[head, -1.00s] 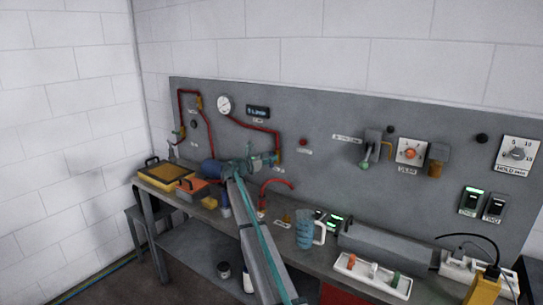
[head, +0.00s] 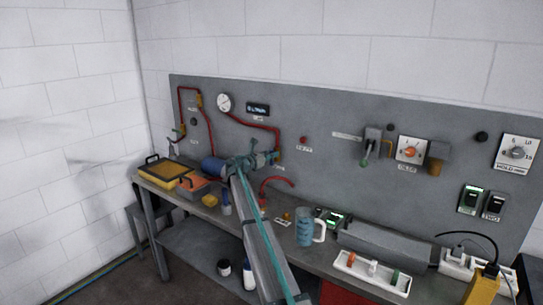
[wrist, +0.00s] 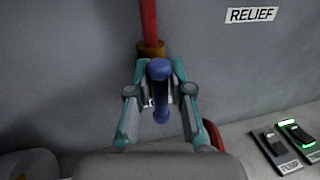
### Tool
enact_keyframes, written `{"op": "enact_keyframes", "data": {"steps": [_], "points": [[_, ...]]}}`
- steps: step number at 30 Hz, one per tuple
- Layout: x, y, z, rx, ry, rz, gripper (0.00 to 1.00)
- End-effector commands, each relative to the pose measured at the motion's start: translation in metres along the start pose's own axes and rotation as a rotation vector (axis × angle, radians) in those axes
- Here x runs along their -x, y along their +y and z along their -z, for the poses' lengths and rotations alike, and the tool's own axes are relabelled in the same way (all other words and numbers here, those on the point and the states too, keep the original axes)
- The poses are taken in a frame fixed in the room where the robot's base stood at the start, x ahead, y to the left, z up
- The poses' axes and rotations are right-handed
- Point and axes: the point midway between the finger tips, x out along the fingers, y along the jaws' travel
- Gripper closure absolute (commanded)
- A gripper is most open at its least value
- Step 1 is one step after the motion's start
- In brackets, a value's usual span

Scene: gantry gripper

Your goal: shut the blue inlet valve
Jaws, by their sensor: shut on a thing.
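The blue valve handle (wrist: 160,70) is a thick bar with rounded ends. In the wrist view it runs nearly upright in the picture, just below a brass fitting (wrist: 151,48) on a red pipe (wrist: 148,18). My gripper (wrist: 160,92) has one finger on each side of the handle and is shut on it. In the head view my gripper (head: 264,159) is at the grey panel, at the lower end of the curved red pipe (head: 255,126). There my gripper and arm hide the handle. The valve body is mostly hidden behind the handle and fingers.
A RELIEF label (wrist: 251,15) is right of the handle. A round gauge (head: 224,102) and small display (head: 258,109) are above. A red hose (head: 278,181) curves close by my gripper.

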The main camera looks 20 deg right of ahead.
Motion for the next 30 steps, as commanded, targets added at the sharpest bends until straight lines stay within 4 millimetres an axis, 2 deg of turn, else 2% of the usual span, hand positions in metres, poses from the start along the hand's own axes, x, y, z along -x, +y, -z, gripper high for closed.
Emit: {"op": "enact_keyframes", "data": {"steps": [11,30], "points": [[-0.001,-0.003,0.002,-0.136,0.026,0.0,1.0],[-0.003,-0.012,0.008,-0.707,0.14,0.0,1.0]]}}
